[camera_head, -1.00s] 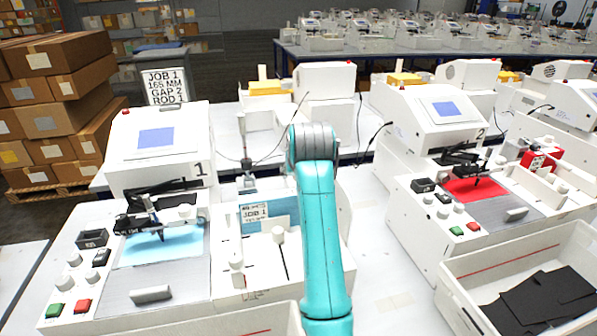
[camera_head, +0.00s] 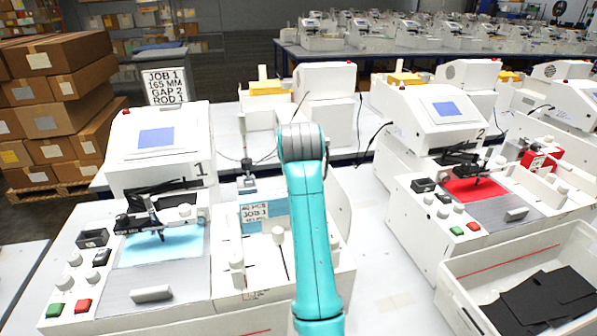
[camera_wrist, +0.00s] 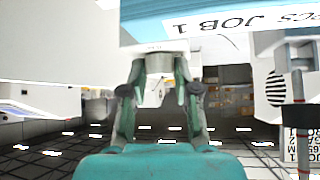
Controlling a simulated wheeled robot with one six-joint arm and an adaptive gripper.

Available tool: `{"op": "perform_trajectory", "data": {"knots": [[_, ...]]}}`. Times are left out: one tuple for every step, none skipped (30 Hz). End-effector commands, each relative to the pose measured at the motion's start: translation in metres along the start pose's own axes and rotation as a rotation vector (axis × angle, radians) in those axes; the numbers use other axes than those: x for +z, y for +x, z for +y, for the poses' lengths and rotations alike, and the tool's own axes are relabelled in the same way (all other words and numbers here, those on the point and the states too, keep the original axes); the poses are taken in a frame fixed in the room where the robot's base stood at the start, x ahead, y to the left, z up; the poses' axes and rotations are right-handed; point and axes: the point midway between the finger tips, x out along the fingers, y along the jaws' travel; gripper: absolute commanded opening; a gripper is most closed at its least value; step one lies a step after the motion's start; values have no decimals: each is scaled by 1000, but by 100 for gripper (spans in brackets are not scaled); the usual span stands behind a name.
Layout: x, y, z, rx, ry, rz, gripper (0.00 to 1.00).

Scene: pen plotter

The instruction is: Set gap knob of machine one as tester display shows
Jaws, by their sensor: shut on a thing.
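Machine one (camera_head: 118,177), white and marked 1, stands at the left with a blue screen. Several pale knobs (camera_head: 75,260) sit on its left front; I cannot tell which is the gap knob. A sign (camera_head: 165,87) behind it reads JOB 1, 165 MM, GAP 2, ROD 1; it shows upside down in the wrist view (camera_wrist: 305,146). I see no separate tester display. My gripper (camera_wrist: 165,58) is shut on a small pale part I cannot identify, close to a blue block labelled JOB 1 (camera_head: 275,212). My arm hides the gripper in the head view.
Pale posts (camera_head: 278,237) stand in front of the blue block. Machine two (camera_head: 435,125) stands at the right, with a white bin (camera_head: 462,302) of black sheets before it. Boxes (camera_head: 65,55) are stacked at the left. Some white tabletop between the machines is clear.

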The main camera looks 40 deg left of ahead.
Motion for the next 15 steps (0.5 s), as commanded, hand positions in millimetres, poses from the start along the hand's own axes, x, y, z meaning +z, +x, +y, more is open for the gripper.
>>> {"op": "perform_trajectory", "data": {"knots": [[0, 0, -2, 21, 19, -1, 0], [0, 0, -3, 36, 34, -1, 0], [0, 0, -3, 58, 56, -1, 0], [0, 0, -3, 76, 74, -1, 0], [0, 0, -3, 95, 92, -1, 0], [0, 0, -4, 120, 118, -1, 0], [0, 0, -4, 139, 136, -1, 0], [0, 0, -4, 159, 157, -2, 0], [0, 0, -5, 187, 184, -2, 0], [0, 0, -5, 207, 204, -1, 0], [0, 0, -5, 227, 224, -1, 0], [0, 0, -6, 253, 250, -1, 0], [-1, 1, -6, 273, 271, -1, 0], [-1, 1, -6, 293, 290, -1, 0], [-1, 0, -6, 318, 315, -1, 0]]}}
